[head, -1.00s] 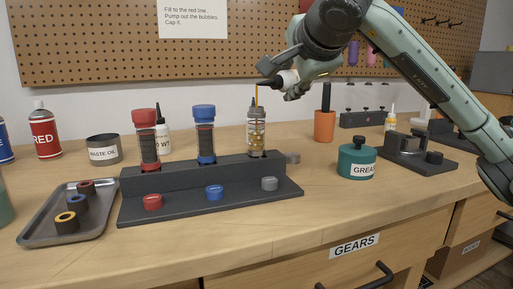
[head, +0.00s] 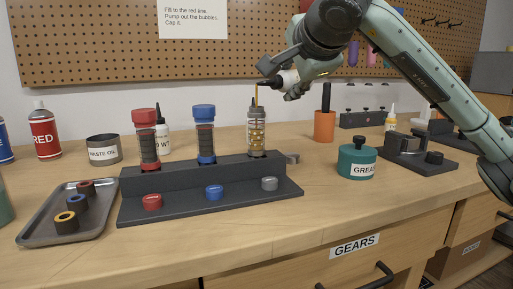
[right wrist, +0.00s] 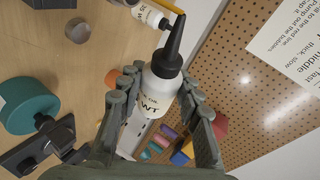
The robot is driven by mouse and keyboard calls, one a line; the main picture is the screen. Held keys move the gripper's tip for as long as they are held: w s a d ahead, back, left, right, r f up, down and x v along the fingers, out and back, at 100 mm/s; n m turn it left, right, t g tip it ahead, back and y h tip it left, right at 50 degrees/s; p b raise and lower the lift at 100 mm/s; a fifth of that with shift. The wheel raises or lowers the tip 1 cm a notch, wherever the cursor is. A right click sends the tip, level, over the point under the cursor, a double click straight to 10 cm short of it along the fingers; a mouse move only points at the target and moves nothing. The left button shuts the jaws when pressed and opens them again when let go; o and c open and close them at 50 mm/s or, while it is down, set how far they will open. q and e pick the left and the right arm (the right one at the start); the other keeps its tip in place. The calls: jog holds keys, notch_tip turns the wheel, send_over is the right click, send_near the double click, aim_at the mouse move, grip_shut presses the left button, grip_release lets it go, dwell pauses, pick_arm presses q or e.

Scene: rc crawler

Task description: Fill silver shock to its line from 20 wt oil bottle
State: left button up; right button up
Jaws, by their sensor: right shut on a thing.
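The silver shock (head: 257,132) stands upright in the dark stand, a clear tube with amber oil and bubbles inside. Its fill line is too small to make out. My right gripper (head: 290,84) is shut on a white oil bottle (right wrist: 160,88) with a black nozzle, tilted so the nozzle points left above the shock. A thin amber stream (head: 256,97) runs from the nozzle tip down to the shock's open top. The bottle's label reads "WT"; its number is hidden. My left gripper is not in view.
Red (head: 148,140) and blue (head: 205,135) shocks stand in the stand (head: 240,196), with red, blue and grey caps in front. Another white bottle (head: 162,138) stands behind. A waste oil cup (head: 104,150), a parts tray (head: 40,212) and a grease jar (head: 356,160) are around.

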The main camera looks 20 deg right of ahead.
aim_at(279, 81)
dwell(0.7)
jog(key=shift+f+m+g+y+b, duration=0.4)
jog(key=shift+f+m+y+b, duration=0.3)
jog(key=shift+f+y, duration=0.15)
jog(key=shift+f, duration=0.1)
dwell(4.0)
jog(key=shift+s+a+f+m+g+y+b, duration=0.15)
jog(key=shift+f+m+g+y+b, duration=0.1)
jog(key=shift+m+y, duration=0.2)
jog(key=shift+w+a+f+m+g+y+b, duration=0.15)
jog(key=shift+f+m+g+y, duration=0.1)
jog(key=shift+m+y, duration=0.15)
jog(key=shift+s+a+r+m+y+p, duration=0.25)
jog(key=shift+a+r+m+y+p, duration=0.15)
jog(key=shift+r+m+y, duration=0.25)
jog(key=y, duration=0.1)
jog(key=a+m+g+y, duration=0.1)
jog(key=a+r+m+y, duration=0.1)
jog(key=shift+s, duration=0.3)
